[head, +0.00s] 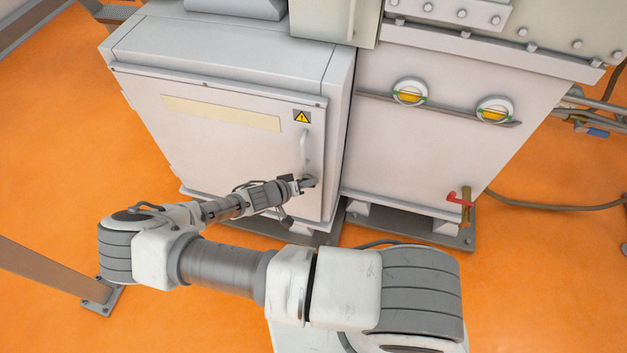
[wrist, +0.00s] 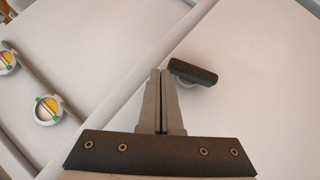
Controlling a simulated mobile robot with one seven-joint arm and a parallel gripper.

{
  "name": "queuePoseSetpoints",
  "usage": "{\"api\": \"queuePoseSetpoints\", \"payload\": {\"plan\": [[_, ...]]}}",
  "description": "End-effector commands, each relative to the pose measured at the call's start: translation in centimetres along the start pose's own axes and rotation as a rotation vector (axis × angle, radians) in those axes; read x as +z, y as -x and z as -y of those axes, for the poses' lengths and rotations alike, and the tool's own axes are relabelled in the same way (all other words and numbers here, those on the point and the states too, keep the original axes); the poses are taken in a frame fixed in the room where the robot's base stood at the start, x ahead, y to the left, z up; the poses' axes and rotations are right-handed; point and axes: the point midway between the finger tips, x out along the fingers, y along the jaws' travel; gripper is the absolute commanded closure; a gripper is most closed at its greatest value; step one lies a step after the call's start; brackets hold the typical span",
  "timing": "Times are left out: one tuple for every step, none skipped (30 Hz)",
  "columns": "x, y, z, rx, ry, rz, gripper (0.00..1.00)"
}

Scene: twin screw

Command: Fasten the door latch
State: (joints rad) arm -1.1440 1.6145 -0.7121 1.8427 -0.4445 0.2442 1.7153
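The cabinet door (head: 220,140) is pale grey with a blank yellowish strip and a warning sign. It appears closed against its cabinet. A light vertical handle (head: 305,150) is near its right edge. The door latch (head: 309,182) is a small dark lever below that handle. In the wrist view the latch (wrist: 194,72) shows as a black bar on a grey base, lying tilted near the door's edge. My gripper (wrist: 161,75) has its two fingers together with nothing seen between them. Its tips are just left of the latch in that view; I cannot tell whether they touch.
To the right stands a larger grey machine panel with two round gauges (head: 410,92) (head: 494,109) and a red-handled valve (head: 459,199). A brown post (head: 50,268) stands at the left.

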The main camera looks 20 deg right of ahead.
Motion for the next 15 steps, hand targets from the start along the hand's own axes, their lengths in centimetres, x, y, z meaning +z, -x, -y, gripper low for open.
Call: {"api": "queuePoseSetpoints", "payload": {"plan": [[0.22,-0.12,0.1,0.001,0.0,-0.001,1.0],[0.31,-0.17,0.09,0.002,0.0,-0.001,1.0],[0.42,-0.24,0.07,0.002,0.001,-0.001,1.0],[0.49,-0.29,0.04,0.002,0.0,0.0,1.0],[0.56,-0.35,0.0,0.002,0.001,0.0,1.0],[0.64,-0.42,-0.04,0.002,0.0,0.0,1.0],[0.7,-0.47,-0.08,0.002,0.0,0.0,1.0],[0.74,-0.52,-0.12,0.002,0.002,-0.001,1.0],[0.8,-0.58,-0.17,0.002,0.001,-0.001,1.0],[0.83,-0.63,-0.19,0.002,0.0,-0.001,1.0],[0.86,-0.66,-0.22,0.002,0.001,-0.001,1.0],[0.9,-0.71,-0.25,0.002,0.002,-0.001,1.0],[0.93,-0.75,-0.27,0.002,0.001,-0.001,1.0],[0.96,-0.77,-0.29,0.002,0.001,-0.001,1.0],[0.99,-0.81,-0.32,0.002,0.001,-0.001,1.0]]}}
